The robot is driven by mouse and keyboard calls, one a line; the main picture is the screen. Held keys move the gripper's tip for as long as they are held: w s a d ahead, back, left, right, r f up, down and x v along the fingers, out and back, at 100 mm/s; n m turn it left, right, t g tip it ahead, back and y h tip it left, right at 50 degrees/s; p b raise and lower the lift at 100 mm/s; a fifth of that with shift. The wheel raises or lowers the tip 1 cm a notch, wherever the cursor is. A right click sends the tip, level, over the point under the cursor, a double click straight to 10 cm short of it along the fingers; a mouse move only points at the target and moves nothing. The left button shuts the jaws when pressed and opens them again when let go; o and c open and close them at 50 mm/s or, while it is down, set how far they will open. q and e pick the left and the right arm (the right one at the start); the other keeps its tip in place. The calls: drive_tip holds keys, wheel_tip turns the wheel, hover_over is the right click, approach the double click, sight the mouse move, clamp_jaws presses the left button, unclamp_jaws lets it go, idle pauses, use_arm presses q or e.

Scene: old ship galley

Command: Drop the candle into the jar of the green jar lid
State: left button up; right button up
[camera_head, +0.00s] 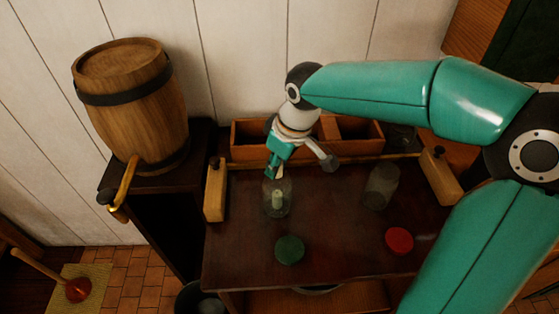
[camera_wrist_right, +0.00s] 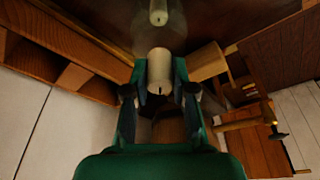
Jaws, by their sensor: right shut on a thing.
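My right gripper (camera_head: 274,172) points down over the left glass jar (camera_head: 266,203). In the wrist view the right gripper (camera_wrist_right: 160,88) is shut on a pale cylindrical candle (camera_wrist_right: 159,70), held between its fingers above the jar. A second pale candle-like piece shows beyond it (camera_wrist_right: 158,12); a pale shape also shows inside the left jar (camera_head: 279,201). The green jar lid (camera_head: 289,249) lies flat on the dark table in front of this jar. My left gripper is not in view.
Another glass jar (camera_head: 381,187) stands to the right, with a red lid (camera_head: 399,241) in front of it. A wooden box with compartments (camera_head: 243,150) stands behind. Wooden blocks flank the dark table (camera_head: 335,225). A barrel (camera_head: 133,110) stands at left.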

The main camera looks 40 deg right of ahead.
drive_tip(key=shift+f, duration=0.3)
idle(0.4)
drive_tip(key=o, duration=0.9)
drive_tip(key=shift+r, duration=0.1)
drive_tip(key=v, duration=1.1)
drive_tip(key=shift+d+r, duration=0.1)
drive_tip(key=shift+r, duration=0.25)
drive_tip(key=shift+s, duration=0.15)
